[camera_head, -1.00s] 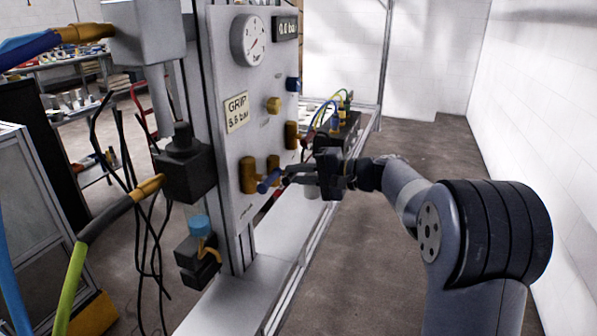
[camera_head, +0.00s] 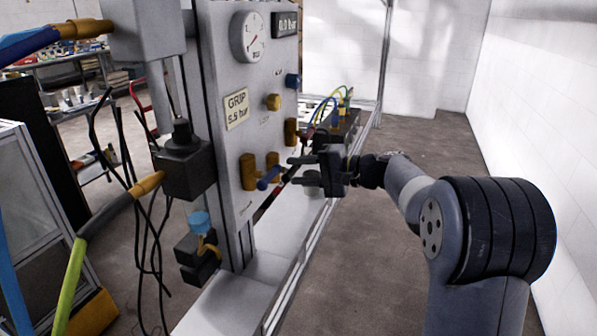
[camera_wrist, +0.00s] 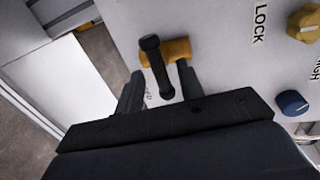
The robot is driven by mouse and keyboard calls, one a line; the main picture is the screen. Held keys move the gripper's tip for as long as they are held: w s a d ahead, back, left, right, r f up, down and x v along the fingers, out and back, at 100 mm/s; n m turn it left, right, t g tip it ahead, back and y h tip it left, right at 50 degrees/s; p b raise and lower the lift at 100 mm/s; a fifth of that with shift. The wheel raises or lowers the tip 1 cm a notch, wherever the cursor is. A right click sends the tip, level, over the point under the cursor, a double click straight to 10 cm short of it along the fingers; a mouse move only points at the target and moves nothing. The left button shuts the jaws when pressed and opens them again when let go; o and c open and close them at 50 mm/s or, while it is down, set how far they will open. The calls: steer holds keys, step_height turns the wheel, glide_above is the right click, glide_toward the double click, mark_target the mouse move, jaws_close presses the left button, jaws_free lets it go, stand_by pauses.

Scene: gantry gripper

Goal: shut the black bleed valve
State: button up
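The black bleed valve has a black lever (camera_wrist: 157,68) on a brass body (camera_wrist: 179,50), seen in the wrist view. Its lever stands out from the panel and leans slightly across the brass body. In the head view the black lever (camera_head: 291,173) is partly hidden by my gripper. My gripper (camera_head: 291,170) is open at the panel. In the wrist view its two fingers (camera_wrist: 160,84) lie on either side of the lever's lower part, with a gap visible on each side.
A blue-handled brass valve (camera_head: 268,179) sits just left of the black one. The panel (camera_head: 226,150) also carries a gauge (camera_head: 247,37), a brass knob (camera_head: 272,102) and a blue knob (camera_head: 292,81). Cables (camera_head: 335,105) lie behind. Floor to the right is clear.

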steer(key=v, duration=1)
steer(key=shift+b, duration=0.3)
steer(key=shift+d, duration=0.1)
steer(key=x, duration=1)
steer(key=shift+w+a+p, duration=0.1)
steer(key=shift+a+p, duration=0.25)
steer(key=shift+a+f, duration=0.1)
